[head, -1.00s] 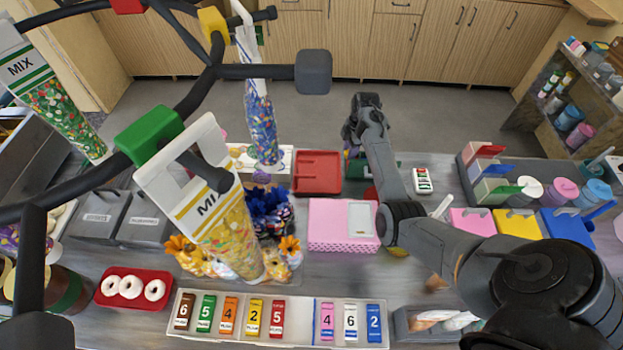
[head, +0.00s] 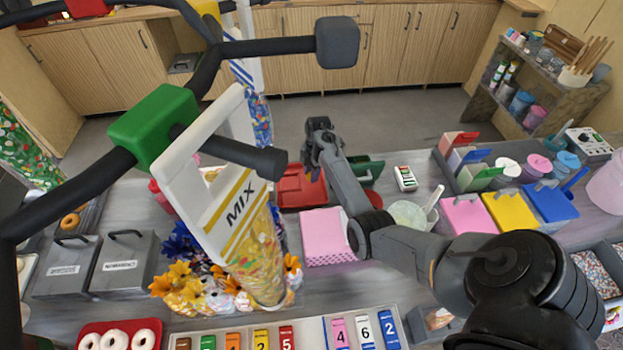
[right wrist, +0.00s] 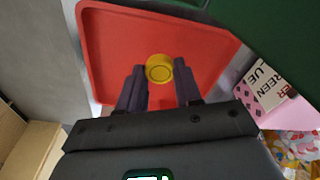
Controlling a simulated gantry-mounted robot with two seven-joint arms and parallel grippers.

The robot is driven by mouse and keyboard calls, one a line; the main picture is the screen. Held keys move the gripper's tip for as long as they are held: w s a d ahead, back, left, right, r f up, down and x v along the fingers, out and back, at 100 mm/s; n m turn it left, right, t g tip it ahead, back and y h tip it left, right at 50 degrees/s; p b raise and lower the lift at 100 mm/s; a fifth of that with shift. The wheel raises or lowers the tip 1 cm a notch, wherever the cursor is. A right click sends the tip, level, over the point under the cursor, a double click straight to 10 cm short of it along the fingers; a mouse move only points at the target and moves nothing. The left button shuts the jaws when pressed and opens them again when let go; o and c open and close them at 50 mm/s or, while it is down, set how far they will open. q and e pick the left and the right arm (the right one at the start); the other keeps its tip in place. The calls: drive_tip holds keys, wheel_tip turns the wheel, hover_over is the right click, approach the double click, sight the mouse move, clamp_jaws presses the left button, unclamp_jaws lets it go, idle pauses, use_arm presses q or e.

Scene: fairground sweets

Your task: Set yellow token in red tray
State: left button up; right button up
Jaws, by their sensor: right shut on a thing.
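The yellow token (right wrist: 159,68) is a small round disc between the fingertips of my right gripper (right wrist: 158,80). The gripper is shut on it. In the right wrist view the token shows against the floor of the red tray (right wrist: 110,40); I cannot tell whether it touches the tray. In the head view my right gripper (head: 318,150) is above the far side of the red tray (head: 290,197), and the token is hidden there. My forearm covers part of the tray's right side. My left gripper is not in view.
A green tray (head: 374,166) stands right of the red tray, and a pink box (head: 325,238) stands in front.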

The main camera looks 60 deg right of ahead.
drive_tip(key=shift+f, duration=1.7)
drive_tip(key=shift+f+b, duration=0.15)
drive_tip(key=shift+b, duration=0.15)
drive_tip(key=o, duration=1)
drive_tip(key=r, duration=0.3)
drive_tip(key=r+p, duration=0.1)
drive_tip(key=r, duration=0.3)
drive_tip(key=d+r, duration=0.1)
drive_tip(key=r, duration=0.3)
drive_tip(key=shift+s+d+r, duration=0.1)
drive_tip(key=shift+s+r, duration=0.05)
drive_tip(key=shift+s, duration=0.15)
drive_tip(key=shift+r, duration=0.45)
drive_tip(key=shift+r+p, duration=0.1)
drive_tip(key=shift+p, duration=0.2)
